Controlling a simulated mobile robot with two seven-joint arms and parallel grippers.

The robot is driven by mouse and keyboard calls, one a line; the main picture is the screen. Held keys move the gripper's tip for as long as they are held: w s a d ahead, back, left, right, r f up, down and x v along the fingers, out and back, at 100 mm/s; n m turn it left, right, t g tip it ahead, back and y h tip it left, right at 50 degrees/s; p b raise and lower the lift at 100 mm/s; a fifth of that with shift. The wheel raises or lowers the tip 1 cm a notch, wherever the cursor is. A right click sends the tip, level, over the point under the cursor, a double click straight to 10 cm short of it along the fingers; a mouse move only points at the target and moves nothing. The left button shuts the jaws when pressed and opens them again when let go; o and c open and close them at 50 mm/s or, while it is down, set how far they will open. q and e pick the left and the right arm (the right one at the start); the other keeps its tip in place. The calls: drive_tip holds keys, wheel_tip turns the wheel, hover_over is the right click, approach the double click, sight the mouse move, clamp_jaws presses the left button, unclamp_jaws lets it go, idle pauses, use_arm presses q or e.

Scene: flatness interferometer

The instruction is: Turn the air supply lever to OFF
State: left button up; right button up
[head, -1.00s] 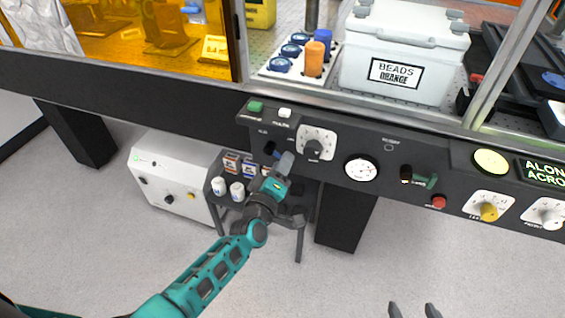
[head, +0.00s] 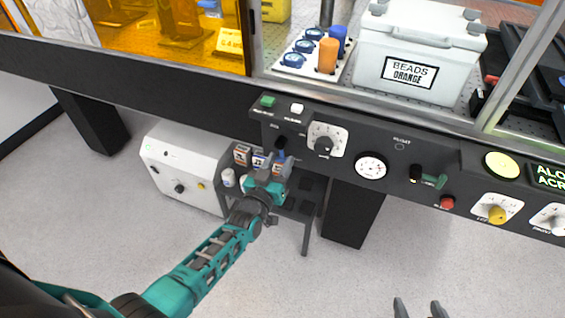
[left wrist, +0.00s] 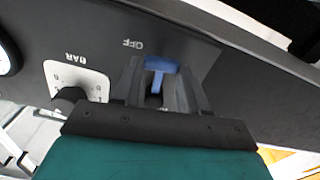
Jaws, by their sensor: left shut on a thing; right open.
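The blue air supply lever (left wrist: 160,66) shows in the left wrist view between my left gripper's fingers, on the dark front panel (left wrist: 85,20). White OFF lettering (left wrist: 132,43) is printed beside it. My left gripper (left wrist: 160,88) is shut on the lever. In the head view my left gripper (head: 282,162) is at the panel's left end and mostly hides the lever. My right gripper (head: 419,309) is open and empty at the bottom edge, away from the panel.
A pressure knob (head: 325,142) and a round gauge (head: 371,166) sit right of the lever. A green-handled control (head: 430,180) and a red button (head: 447,202) are further right. A white box (head: 185,165) and a small dark stand (head: 306,208) are below the panel.

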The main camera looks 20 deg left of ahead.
use_arm(q)
drive_tip(key=shift+a+m, duration=0.3)
drive_tip(key=shift+m, duration=0.5)
drive_tip(key=shift+a, duration=0.1)
drive_tip(key=o, duration=1.1)
drive_tip(key=shift+c, duration=0.2)
drive_tip(key=s+p, duration=0.1)
drive_tip(key=s, duration=1.2)
drive_tip(key=shift+a+p, duration=0.2)
drive_tip(key=shift+p, duration=0.2)
